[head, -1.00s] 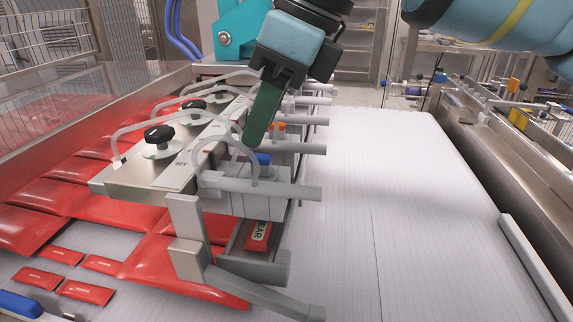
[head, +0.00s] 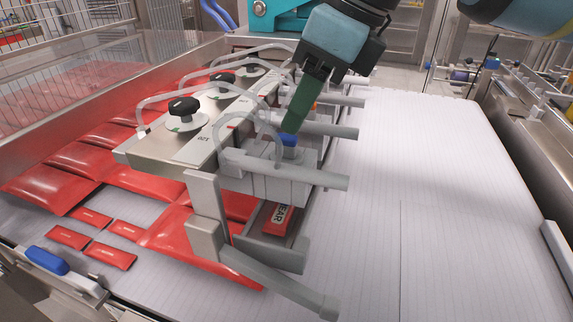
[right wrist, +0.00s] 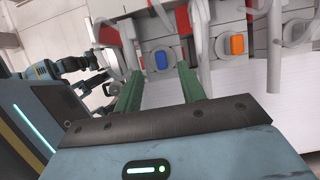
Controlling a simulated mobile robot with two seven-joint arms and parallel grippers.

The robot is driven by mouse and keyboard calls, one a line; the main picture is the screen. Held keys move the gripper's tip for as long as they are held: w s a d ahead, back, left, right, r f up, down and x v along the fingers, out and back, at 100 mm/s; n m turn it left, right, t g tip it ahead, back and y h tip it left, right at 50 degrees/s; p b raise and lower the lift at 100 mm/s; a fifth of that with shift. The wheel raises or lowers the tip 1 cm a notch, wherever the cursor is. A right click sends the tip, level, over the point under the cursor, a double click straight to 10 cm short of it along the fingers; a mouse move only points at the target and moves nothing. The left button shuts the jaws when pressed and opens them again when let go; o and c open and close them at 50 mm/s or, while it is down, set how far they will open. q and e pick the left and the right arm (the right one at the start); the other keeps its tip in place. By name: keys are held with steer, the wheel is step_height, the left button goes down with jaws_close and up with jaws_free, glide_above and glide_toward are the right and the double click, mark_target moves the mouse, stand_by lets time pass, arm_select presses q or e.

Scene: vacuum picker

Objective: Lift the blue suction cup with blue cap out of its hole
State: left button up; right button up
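The blue cap (head: 289,140) of the suction cup shows on the near end of the grey picker frame in the head view. It also shows in the right wrist view (right wrist: 160,61), seated in a light block. The cup below the cap is hidden. My right gripper (head: 288,125) has green fingers and comes down from above, its tips close to the blue cap. In the right wrist view my right gripper (right wrist: 161,72) is open, its two fingers apart with the blue cap lined up between them. Whether they touch it I cannot tell. I do not make out my left gripper.
An orange cap (right wrist: 237,45) sits beside the blue one. Clear hoses and black knobs (head: 184,106) stand left of the gripper on the metal plate (head: 150,150). Grey tubes (head: 320,180) stick out rightward. Red packets (head: 60,180) lie left. The white belt (head: 440,200) at right is clear.

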mark_target(288, 136)
steer(key=shift+x, duration=2.4)
steer(key=shift+d, duration=0.15)
steer(key=shift+c, duration=0.4)
jaws_close()
step_height(288, 136, up, 10)
steer(key=shift+p, duration=0.3)
